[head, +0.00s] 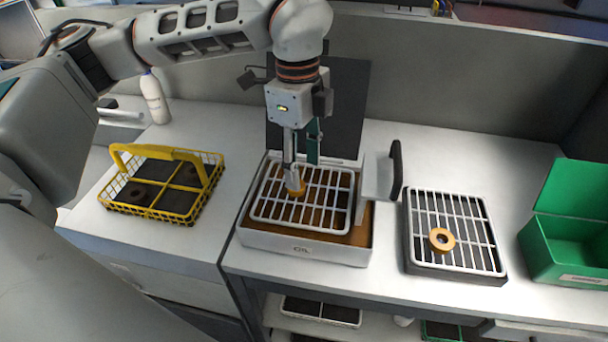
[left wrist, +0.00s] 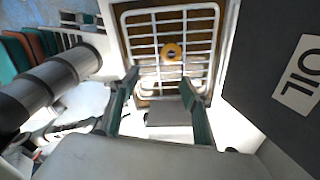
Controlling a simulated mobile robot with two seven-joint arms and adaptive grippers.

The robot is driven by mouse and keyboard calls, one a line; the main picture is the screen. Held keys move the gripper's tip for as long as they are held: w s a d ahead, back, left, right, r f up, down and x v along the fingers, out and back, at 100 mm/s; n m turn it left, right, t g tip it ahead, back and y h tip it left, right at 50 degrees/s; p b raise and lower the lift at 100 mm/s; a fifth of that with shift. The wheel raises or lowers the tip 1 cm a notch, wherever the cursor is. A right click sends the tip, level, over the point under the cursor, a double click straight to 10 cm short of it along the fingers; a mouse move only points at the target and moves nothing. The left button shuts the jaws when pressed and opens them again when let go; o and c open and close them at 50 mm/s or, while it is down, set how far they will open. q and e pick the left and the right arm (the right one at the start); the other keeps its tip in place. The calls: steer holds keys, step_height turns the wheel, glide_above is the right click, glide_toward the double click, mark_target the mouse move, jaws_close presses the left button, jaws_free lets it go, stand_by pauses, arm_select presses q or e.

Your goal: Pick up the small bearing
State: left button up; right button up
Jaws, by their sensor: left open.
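A gold-coloured bearing ring (head: 298,191) lies on the white wire rack over the brown oil tray, partly hidden by a finger of my left gripper (head: 299,172). In the left wrist view, the same ring (left wrist: 172,52) lies flat on the rack, beyond the two spread fingers of the gripper (left wrist: 158,84). The gripper is open and empty, pointing down over the rack. A second gold ring (head: 441,240), looking larger, lies on the right-hand rack. My right gripper is not in view.
The oil tray (head: 301,248) has a dark panel (head: 350,95) behind it and a white block with a black handle (head: 396,170) at its right. A yellow basket (head: 176,214) with dark rings stands left, a green bin (head: 570,262) far right. A white bottle (head: 155,98) stands back left.

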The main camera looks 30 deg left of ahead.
arm_select(q)
steer(key=shift+w+a+r+n, duration=0.45)
steer(key=shift+w+a+n, duration=0.1)
steer(key=shift+a, duration=0.25)
steer(key=shift+w+a+y, duration=0.2)
steer(key=shift+a+y, duration=0.05)
steer(key=shift+y, duration=0.05)
step_height(320, 180, down, 2)
steer(key=shift+s+f, duration=0.1)
steer(key=shift+f, duration=0.1)
step_height(320, 180, down, 5)
steer(key=shift+a+p, duration=0.15)
steer(key=shift+p, duration=0.6)
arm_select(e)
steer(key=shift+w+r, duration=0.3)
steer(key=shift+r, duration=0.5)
arm_select(q)
steer(key=c, duration=1.2)
steer(key=shift+c, duration=0.7)
steer(key=shift+r, duration=0.15)
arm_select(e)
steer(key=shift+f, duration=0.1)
